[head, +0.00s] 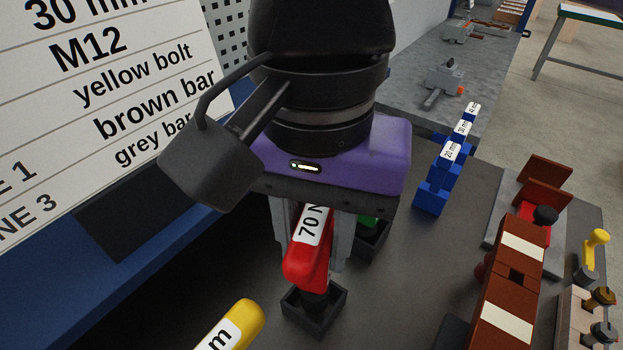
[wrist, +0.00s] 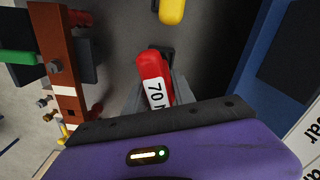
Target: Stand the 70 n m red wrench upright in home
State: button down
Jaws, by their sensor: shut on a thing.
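The red wrench (head: 306,258) carries a white label reading "70 N" and hangs upright between the fingers of my gripper (head: 310,240). My gripper is shut on it.
A yellow wrench (head: 238,325) stands close at the lower left. A green item (head: 369,221) in another black holder is just behind. Blue labelled blocks (head: 438,180) and a brown bar with white bands (head: 510,280) are to the right. A lettered board (head: 110,90) is at left.

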aim_at(316, 210)
jog(key=shift+f+b, duration=1.15)
jog(key=shift+f, duration=0.25)
jog(key=c, duration=1)
grip_release()
jog(key=shift+o, duration=0.2)
jog(key=shift+r, duration=0.1)
notch_tip(316, 210, up, 8)
jog(key=shift+f+p, duration=0.15)
jog(key=shift+p, duration=0.4)
